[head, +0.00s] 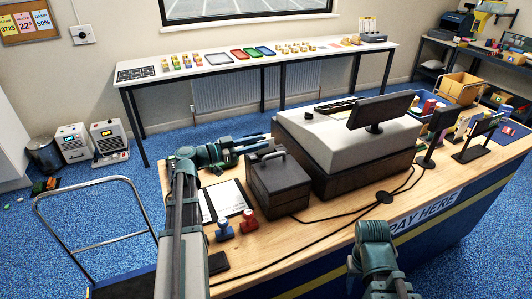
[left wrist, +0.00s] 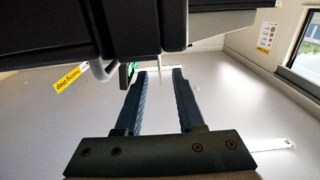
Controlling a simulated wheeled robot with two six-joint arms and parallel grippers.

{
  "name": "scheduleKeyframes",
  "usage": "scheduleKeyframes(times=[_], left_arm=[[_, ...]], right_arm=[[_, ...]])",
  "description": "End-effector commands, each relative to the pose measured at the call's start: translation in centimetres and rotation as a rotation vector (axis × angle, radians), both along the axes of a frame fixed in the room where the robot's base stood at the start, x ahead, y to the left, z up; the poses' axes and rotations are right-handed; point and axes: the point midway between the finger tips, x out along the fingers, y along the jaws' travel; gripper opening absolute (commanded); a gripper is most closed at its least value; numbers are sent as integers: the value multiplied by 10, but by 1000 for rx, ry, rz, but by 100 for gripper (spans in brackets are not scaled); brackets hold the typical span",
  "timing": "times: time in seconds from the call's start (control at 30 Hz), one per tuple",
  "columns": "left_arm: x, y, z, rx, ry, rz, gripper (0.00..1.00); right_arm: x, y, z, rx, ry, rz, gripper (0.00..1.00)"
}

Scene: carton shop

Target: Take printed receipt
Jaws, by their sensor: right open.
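I cannot make out a printed receipt for certain in either view. The cash register (head: 345,133), pale on top with a dark base, stands on the wooden counter (head: 330,225). A dark monitor (head: 381,110) is on it. My left gripper (head: 266,146) reaches over the counter's far edge, left of the register and behind a dark box with a handle (head: 278,184). In the left wrist view its fingers (left wrist: 159,73) are apart, and nothing is clearly held between them. My right arm shows at the bottom of the head view, its gripper out of sight.
A clipboard with white paper (head: 226,198), a blue stamp (head: 224,230) and a red stamp (head: 249,221) are near the box. Black cables cross the counter. A white table (head: 200,73) with small goods stands at the back wall. A cart handle (head: 85,188) is at left.

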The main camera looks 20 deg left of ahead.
Motion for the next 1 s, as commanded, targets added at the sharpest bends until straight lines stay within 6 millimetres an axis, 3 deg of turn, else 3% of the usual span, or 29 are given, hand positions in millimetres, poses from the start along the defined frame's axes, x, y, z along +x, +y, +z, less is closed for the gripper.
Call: scheduleKeyframes(times=[0.2, 0.43, 0.63, 1.0], left_arm=[[23, -20, -2, 0, 0, -3, 38], [24, -20, -2, 0, 0, 0, 38], [24, -20, -2, 0, 0, 0, 2], [24, -20, -2, 0, 0, 0, 0]], right_arm=[[0, 0, -2, 0, 0, 0, 50], [0, 0, -2, 0, 0, 0, 50], [0, 0, -2, 0, 0, 0, 50], [0, 0, -2, 0, 0, 0, 50]])
